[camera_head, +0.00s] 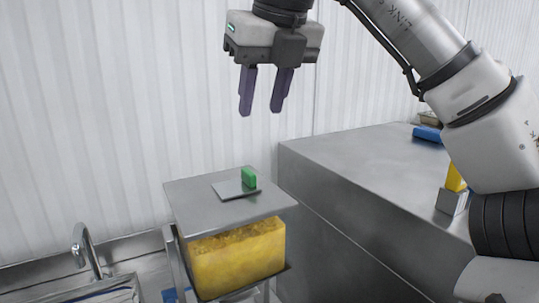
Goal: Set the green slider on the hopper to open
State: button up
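The hopper (190,197) stands at the lower middle, with a flat grey metal top and a yellow block-like mass (238,262) showing below it. The green slider (249,178) is a small upright tab on a thin dark plate (228,190) on the hopper's top. My gripper (260,110) is above the hopper top, pointing down, apart from the slider. Its two purple-grey fingers are spread with a gap between them and nothing held.
A steel counter (350,160) stands right of the hopper. On it are a yellow item on a metal block (451,201) and a blue object (427,133). A sink with a tap (84,245) is at the lower left. A white ribbed wall is behind.

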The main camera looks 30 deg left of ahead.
aim_at(249, 172)
jog(key=x, duration=1.3)
jog(key=shift+w+a+f, duration=0.1)
jog(key=shift+w+f, duration=0.05)
jog(key=shift+f, duration=0.2)
jog(key=shift+c, duration=0.2)
grip_shut()
